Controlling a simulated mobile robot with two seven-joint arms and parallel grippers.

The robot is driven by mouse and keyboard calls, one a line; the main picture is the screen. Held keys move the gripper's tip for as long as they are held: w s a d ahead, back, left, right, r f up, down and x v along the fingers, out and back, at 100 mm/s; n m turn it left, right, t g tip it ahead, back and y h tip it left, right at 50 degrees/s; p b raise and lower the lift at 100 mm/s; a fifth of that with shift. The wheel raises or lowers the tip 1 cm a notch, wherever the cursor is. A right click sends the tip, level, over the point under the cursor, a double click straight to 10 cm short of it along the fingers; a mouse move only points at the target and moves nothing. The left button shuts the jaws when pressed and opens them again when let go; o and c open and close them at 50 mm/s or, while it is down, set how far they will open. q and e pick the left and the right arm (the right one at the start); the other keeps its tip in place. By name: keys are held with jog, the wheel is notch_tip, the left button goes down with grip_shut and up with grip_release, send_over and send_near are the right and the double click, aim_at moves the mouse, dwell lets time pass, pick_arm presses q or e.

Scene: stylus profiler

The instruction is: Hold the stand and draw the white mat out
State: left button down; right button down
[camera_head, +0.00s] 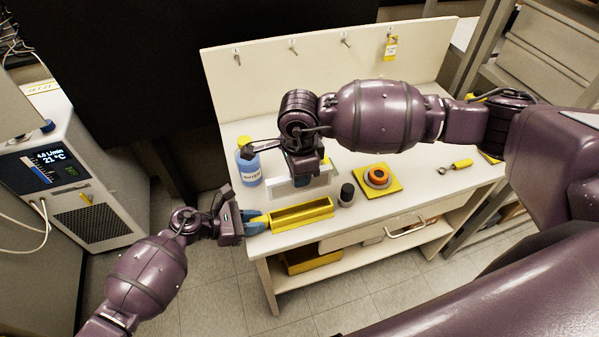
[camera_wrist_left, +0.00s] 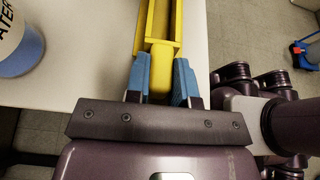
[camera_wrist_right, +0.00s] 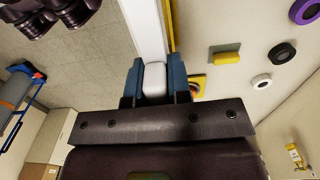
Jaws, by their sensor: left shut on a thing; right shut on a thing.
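The yellow stand (camera_head: 290,217) is a long open trough at the front left of the white table. My left gripper (camera_head: 257,221) is shut on the yellow tab (camera_wrist_left: 160,84) at its left end; the trough beyond looks empty in the left wrist view. My right gripper (camera_wrist_right: 154,82) is shut on a white tab (camera_wrist_right: 154,78), in line with a white strip (camera_wrist_right: 147,25) in the right wrist view. In the head view its fingertips are mostly hidden.
A blue water bottle (camera_head: 249,165) stands behind and left of the stand. An orange ring (camera_head: 378,177) sits on a yellow plate (camera_head: 378,187). A yellow-handled tool (camera_head: 460,164) lies at the right.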

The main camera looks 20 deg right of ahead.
pick_arm(q)
jog(key=c, duration=0.9)
grip_release()
